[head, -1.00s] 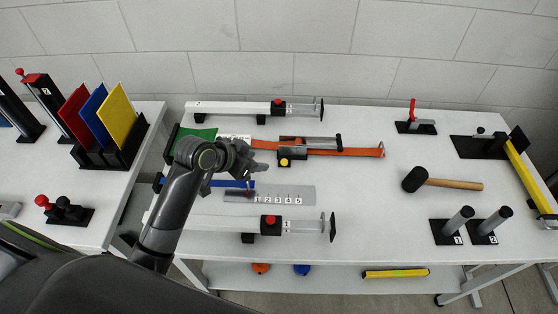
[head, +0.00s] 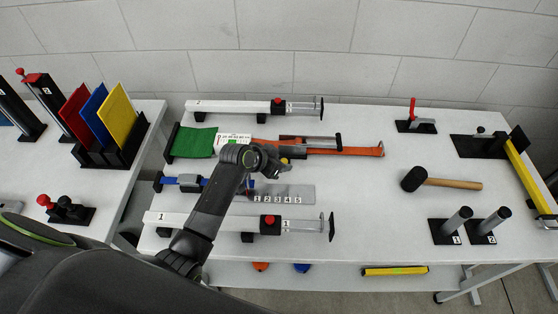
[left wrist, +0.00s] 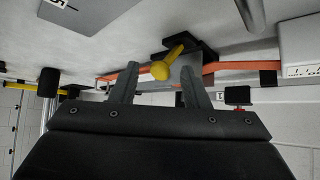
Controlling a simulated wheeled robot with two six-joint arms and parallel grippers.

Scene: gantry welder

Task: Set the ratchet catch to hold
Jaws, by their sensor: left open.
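The ratchet sits on the orange strap (head: 350,151) at the back middle of the table, with a silver and black body (head: 318,142). Its catch seems to be the small lever with a yellow knob (left wrist: 161,70), seen in the left wrist view beside a black block. In the head view my gripper mostly covers the knob. My left gripper (head: 278,165) is open and empty, just in front of the ratchet. In the left wrist view the knob shows between the open fingers (left wrist: 158,90); whether they touch it I cannot tell. My right gripper is out of view.
White clamp bars lie behind (head: 235,106) and in front (head: 200,221) of the ratchet. A grey plate with numbers (head: 305,193) lies below my gripper. A mallet (head: 450,184) and a red-handled toggle clamp (head: 418,126) stand clear to the right.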

